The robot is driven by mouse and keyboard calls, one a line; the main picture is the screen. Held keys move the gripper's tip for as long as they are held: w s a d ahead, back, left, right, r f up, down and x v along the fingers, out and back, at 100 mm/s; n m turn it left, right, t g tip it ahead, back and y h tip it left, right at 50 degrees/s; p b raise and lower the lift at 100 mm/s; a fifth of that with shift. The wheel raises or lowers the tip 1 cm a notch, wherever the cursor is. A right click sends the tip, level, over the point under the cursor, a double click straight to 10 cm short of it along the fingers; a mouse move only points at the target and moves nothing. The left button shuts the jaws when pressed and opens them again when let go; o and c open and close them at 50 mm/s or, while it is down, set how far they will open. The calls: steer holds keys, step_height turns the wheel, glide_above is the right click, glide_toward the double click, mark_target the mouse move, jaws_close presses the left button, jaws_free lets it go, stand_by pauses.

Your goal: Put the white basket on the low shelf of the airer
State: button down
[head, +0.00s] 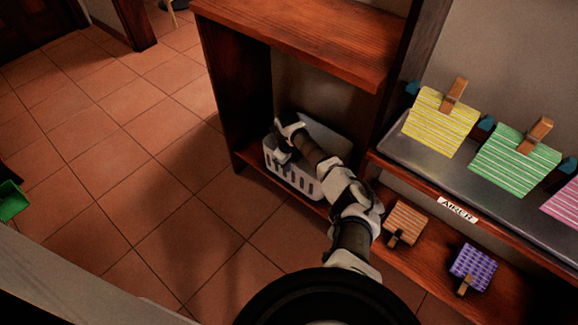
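The white basket (309,184) has slotted walls and stands upright at the left end of the low wooden shelf (437,262), below a raised wooden board. My arm reaches across it and hides part of its inside and rim. My gripper (282,151) is at the basket's left side, over or at its rim. I cannot tell whether its fingers are closed on the rim. The airer's label (458,209) is on the front edge of the grey tray level, to the right and above the low shelf.
Yellow (437,128) and green (510,165) cloths hang by wooden pegs above the grey tray (417,157). An orange cloth (408,223) and a purple cloth (474,266), each with a peg, lie on the low shelf. The upper board (320,35) overhangs the basket.

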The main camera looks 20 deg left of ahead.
steer(key=shift+w+f, duration=0.1)
steer(key=shift+f, duration=0.1)
steer(key=c, duration=2)
jaws_free()
steer(key=shift+c, duration=0.2)
steer(key=o, duration=0.4)
